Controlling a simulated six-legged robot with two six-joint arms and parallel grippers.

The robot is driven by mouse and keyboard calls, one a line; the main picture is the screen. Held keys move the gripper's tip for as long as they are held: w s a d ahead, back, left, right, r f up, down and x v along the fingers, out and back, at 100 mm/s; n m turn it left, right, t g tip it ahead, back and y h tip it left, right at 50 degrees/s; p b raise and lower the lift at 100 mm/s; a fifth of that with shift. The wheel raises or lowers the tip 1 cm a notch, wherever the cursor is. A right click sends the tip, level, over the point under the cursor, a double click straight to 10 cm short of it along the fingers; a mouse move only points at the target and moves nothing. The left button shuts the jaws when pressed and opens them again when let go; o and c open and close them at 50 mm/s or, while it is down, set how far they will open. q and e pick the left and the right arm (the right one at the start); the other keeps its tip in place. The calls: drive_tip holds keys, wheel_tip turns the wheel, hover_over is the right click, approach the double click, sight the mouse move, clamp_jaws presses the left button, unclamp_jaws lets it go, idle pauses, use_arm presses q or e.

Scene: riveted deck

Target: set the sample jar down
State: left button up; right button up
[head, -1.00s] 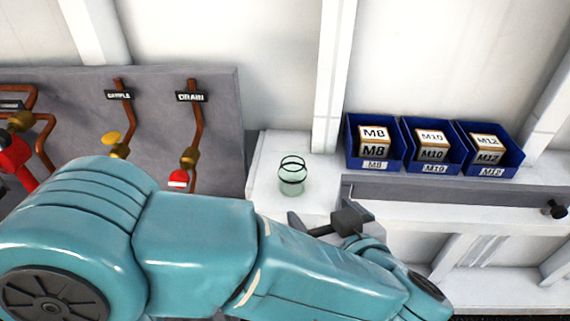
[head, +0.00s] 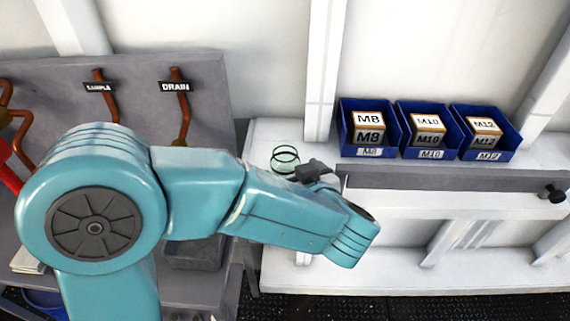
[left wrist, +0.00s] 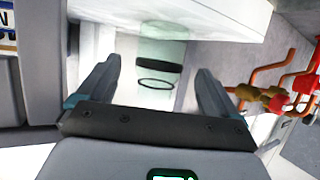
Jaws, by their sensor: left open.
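The sample jar (head: 285,156) is pale green clear glass with dark bands. It stands on the white bench top (head: 262,135), left of the blue bins. My left gripper (head: 305,172) is just in front of the jar, and my arm hides the jar's lower part in the head view. In the left wrist view the jar (left wrist: 160,52) shows between the two fingers of the open left gripper (left wrist: 158,72), with a gap on each side. I cannot tell how deep the jar is between them. My right gripper is not in view.
Blue bins of M8 (head: 368,140), M10 (head: 429,143) and M12 (head: 486,146) boxes stand right of the jar. A grey panel (head: 130,75) with copper pipes is at the left. The bench top beside the jar is clear.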

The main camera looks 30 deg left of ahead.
sight(289, 169)
use_arm(q)
drive_tip(key=x, duration=0.5)
drive_tip(key=shift+a, duration=0.15)
drive_tip(key=shift+c, duration=0.2)
drive_tip(key=c, duration=1.2)
wheel_tip(289, 169, up, 20)
drive_tip(key=p, duration=0.3)
